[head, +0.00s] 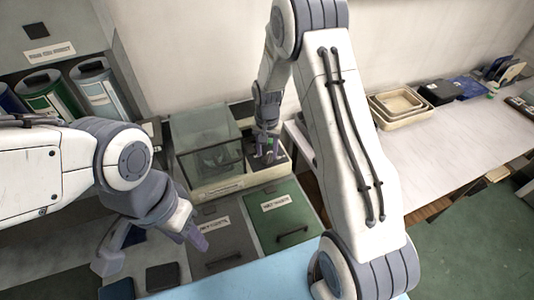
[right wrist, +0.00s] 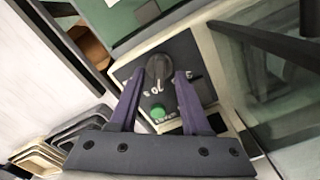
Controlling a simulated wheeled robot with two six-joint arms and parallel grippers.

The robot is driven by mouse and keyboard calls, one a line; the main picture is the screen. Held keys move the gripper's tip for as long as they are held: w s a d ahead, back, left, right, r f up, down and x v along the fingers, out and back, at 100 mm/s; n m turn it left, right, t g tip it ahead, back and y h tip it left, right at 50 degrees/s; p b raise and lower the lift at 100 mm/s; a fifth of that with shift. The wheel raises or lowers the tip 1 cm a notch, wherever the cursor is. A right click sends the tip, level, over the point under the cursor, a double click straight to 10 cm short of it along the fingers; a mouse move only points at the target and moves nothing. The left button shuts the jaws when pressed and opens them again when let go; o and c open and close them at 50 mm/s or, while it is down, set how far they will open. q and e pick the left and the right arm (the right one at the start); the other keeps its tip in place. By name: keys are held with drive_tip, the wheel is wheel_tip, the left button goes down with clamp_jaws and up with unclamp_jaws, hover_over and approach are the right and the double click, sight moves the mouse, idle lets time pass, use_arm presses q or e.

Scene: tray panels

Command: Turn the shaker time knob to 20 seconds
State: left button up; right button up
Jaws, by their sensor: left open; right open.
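The shaker (head: 206,184) is a cream box with a clear lid, standing against the wall in the head view. Its dark time knob (right wrist: 159,68) sits on a black panel (right wrist: 190,60) in the right wrist view, with white markings and a green button (right wrist: 158,113) close by. My right gripper (right wrist: 160,78) is open, its two purple fingers on either side of the knob; contact cannot be told. In the head view my right gripper (head: 267,152) is over the shaker's right end. My left gripper (head: 198,238) is open and empty, in front of the shaker. The knob's exact setting is unclear.
Grey and green drawer fronts (head: 283,212) with handles lie before the shaker. Nested cream trays (head: 398,104) and dark boxes (head: 440,92) stand on the white bench (head: 440,150) at right. Labelled bins (head: 98,90) stand at left. A light blue surface (head: 250,280) is in front.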

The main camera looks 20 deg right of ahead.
sight(267, 156)
wheel_tip(267, 156, up, 9)
drive_tip(key=b, duration=0.2)
drive_tip(key=shift+r, duration=0.1)
idle(0.4)
drive_tip(key=s+a+r+n+t, duration=0.1)
drive_tip(key=s+n, duration=0.2)
drive_tip(key=s, duration=0.5)
drive_tip(key=s+a+r+n+t, duration=0.1)
drive_tip(key=s+n+t, duration=0.15)
drive_tip(key=s, duration=0.45)
drive_tip(key=s+a+r+n+g+y+b, duration=0.1)
drive_tip(key=s+a+r+n+g, duration=0.2)
drive_tip(key=s+a+n, duration=0.5)
drive_tip(key=s+a+r, duration=0.1)
drive_tip(key=s+a, duration=0.4)
drive_tip(key=s, duration=0.1)
drive_tip(key=shift+s+a+r, duration=0.15)
drive_tip(key=shift+s, duration=0.1)
